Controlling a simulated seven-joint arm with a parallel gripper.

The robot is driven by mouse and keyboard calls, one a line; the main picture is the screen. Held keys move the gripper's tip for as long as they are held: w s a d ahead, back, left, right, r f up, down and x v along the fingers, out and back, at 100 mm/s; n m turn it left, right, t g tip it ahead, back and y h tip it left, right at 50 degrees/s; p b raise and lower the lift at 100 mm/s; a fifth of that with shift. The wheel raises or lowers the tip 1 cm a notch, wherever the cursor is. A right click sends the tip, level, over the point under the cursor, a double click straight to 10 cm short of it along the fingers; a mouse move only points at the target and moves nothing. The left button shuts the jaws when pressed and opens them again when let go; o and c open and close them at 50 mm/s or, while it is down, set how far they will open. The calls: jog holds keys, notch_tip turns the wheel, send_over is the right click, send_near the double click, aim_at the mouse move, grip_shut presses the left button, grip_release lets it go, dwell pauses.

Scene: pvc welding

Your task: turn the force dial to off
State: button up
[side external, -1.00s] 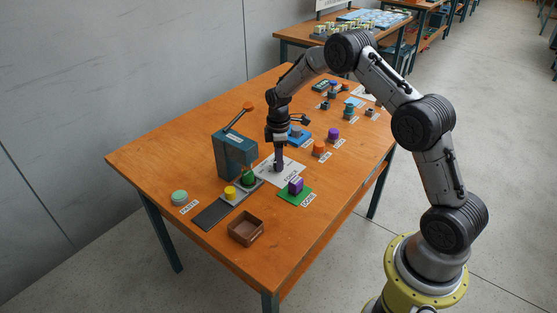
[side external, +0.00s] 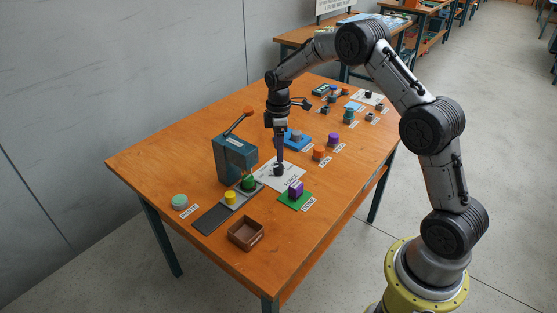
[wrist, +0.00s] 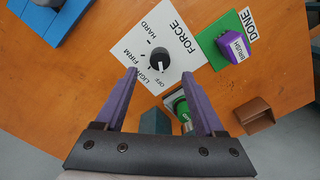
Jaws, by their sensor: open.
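The force dial (wrist: 159,58) is a dark round knob on a white card (wrist: 180,32) marked HARD, FIRM, LIGHT and OFF. Its pale pointer mark appears to face the OFF label. In the side view the dial (side external: 279,171) shows just below my fingertips. My gripper (wrist: 159,74) is open and empty, its two purple fingers apart on the near side of the knob in the wrist view. In the side view my gripper (side external: 279,157) points straight down over the card, apparently clear of the dial.
A purple brush block (wrist: 231,45) stands on the green DONE pad (wrist: 212,38) beside the card. A grey-green press (side external: 234,157), a green piece (side external: 249,183), a yellow piece (side external: 230,192) and a brown open box (side external: 245,233) are nearby. A blue fixture (side external: 295,139) lies behind.

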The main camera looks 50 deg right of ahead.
notch_tip(320, 180, up, 7)
jog(key=shift+r, duration=0.2)
dwell(0.3)
notch_tip(320, 180, up, 11)
jog(key=t, duration=0.2)
send_over(278, 166)
jog(key=s+a, duration=0.2)
jog(key=a, duration=0.2)
jog(key=s+a+r+t, duration=0.2)
jog(key=s+a+r, duration=0.4)
jog(key=s+r, duration=0.5)
jog(key=s+a+f+m+t, duration=0.1)
jog(key=s+a+m, duration=0.1)
jog(key=s, duration=0.5)
jog(key=s+a+f+m+t, duration=0.1)
jog(key=s+m, duration=0.1)
jog(key=s, duration=0.5)
jog(key=s+f+m, duration=0.5)
jog(key=s+f, duration=0.1)
jog(key=f, duration=0.1)
jog(key=shift+s+a, duration=0.15)
jog(key=shift+a, duration=0.05)
